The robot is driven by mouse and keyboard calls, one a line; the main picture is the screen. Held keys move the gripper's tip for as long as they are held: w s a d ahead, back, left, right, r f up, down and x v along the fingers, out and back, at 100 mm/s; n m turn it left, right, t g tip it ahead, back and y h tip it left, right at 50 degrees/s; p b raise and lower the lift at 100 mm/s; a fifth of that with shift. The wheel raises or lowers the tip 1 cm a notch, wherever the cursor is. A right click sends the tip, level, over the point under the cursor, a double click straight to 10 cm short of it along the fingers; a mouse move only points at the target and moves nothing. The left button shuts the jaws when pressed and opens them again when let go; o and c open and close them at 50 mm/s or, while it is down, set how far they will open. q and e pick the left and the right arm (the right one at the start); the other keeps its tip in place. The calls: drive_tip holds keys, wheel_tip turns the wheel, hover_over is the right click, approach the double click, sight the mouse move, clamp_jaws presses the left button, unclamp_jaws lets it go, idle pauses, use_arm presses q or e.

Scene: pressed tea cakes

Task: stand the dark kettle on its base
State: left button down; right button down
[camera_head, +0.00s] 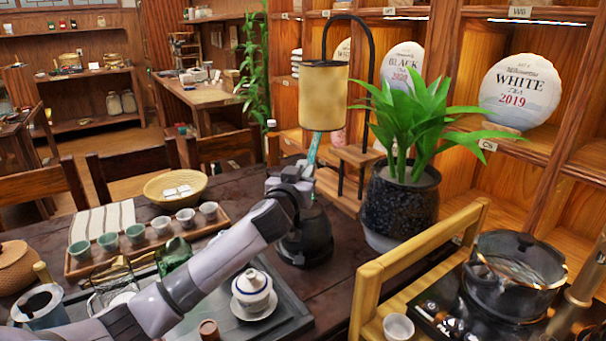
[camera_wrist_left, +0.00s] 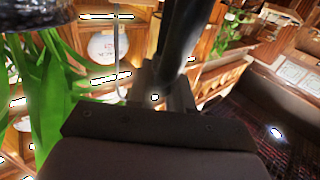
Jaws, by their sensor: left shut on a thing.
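The dark kettle (camera_head: 305,243) is a rounded dark body near the middle of the table in the head view. My left arm passes in front of its left side. My left gripper (camera_head: 297,182) is above it, with its fingers pointing away and partly hidden. In the left wrist view a dark bar (camera_wrist_left: 184,40), which looks like the kettle's handle, stands at the jaws, and the gripper is shut on it. I cannot tell whether the kettle touches the table. I cannot make out its base for certain. My right gripper is not in view.
A potted plant (camera_head: 400,200) and a hanging lamp (camera_head: 322,95) stand close behind the kettle. A lidded white cup (camera_head: 252,288) is in front. A cup tray (camera_head: 80,266) is left. A wooden-framed stand (camera_head: 368,291) with a dark glass pot (camera_head: 515,275) is right.

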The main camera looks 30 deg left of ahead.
use_arm(q)
drive_tip(key=shift+f+b, duration=0.1)
drive_tip(key=shift+b, duration=0.2)
drive_tip(key=c, duration=1.3)
unclamp_jaws()
drive_tip(key=shift+f, duration=0.4)
drive_tip(key=p+v, duration=0.1)
drive_tip(key=v, duration=1)
drive_tip(key=shift+r+p, duration=0.2)
drive_tip(key=shift+p, duration=0.2)
